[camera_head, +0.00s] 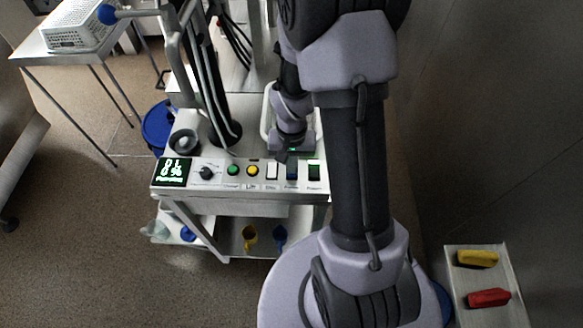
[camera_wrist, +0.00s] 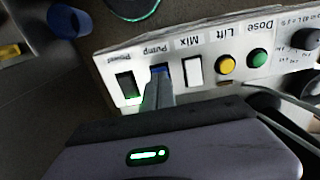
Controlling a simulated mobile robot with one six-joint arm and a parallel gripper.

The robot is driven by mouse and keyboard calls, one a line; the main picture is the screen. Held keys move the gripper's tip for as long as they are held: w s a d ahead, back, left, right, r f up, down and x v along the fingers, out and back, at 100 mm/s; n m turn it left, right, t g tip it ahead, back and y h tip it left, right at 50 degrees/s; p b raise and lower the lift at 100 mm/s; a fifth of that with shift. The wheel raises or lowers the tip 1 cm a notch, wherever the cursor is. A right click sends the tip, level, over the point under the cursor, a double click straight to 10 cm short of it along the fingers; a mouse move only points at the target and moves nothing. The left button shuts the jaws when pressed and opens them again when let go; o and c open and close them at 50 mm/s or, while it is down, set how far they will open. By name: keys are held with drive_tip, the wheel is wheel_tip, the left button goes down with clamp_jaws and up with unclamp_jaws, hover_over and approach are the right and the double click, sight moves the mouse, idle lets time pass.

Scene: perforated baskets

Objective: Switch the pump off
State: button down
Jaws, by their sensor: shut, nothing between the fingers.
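The pump switch (camera_head: 292,171) is a blue rocker on the white control panel (camera_head: 222,187), between the white Mix switch (camera_head: 272,170) and the dark Power switch (camera_head: 314,171), which shows green. In the wrist view the labels are upside down, and the blue pump switch (camera_wrist: 160,69) shows just beyond my fingertips, partly covered by them. My gripper (camera_wrist: 159,82) is shut and empty, its tips at the pump switch. I cannot tell whether they touch it. In the head view my gripper (camera_head: 284,156) is just behind the panel's upper edge.
The panel also carries a yellow Lift button (camera_head: 253,171), a green Dose button (camera_head: 233,170), a black knob (camera_head: 207,173) and a lit display (camera_head: 172,172). Hoses (camera_head: 203,90) rise behind it at left. A small table with a white perforated basket (camera_head: 82,24) stands at upper left.

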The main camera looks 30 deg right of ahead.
drive_tip(key=shift+f+b, duration=0.85)
drive_tip(key=shift+f, duration=0.05)
idle(0.3)
wheel_tip(320, 180, up, 7)
drive_tip(key=p, duration=0.5)
drive_tip(key=shift+r, duration=0.1)
drive_tip(key=shift+w+b, duration=0.1)
drive_tip(key=shift+b, duration=0.2)
drive_tip(key=s+a+r+n+t+y+b, duration=0.1)
drive_tip(key=s+a+b, duration=0.4)
drive_tip(key=b, duration=0.5)
drive_tip(key=s+a+r+n+t+y+b, duration=0.1)
drive_tip(key=s+a+r+t+b, duration=0.2)
drive_tip(key=s+a+b, duration=0.3)
drive_tip(key=a+t+b, duration=0.1)
drive_tip(key=a+b, duration=0.2)
drive_tip(key=b, duration=0.1)
drive_tip(key=shift+s+a+r+t+b, duration=0.15)
drive_tip(key=shift+s+a+t+b, duration=0.15)
drive_tip(key=shift+t, duration=0.1)
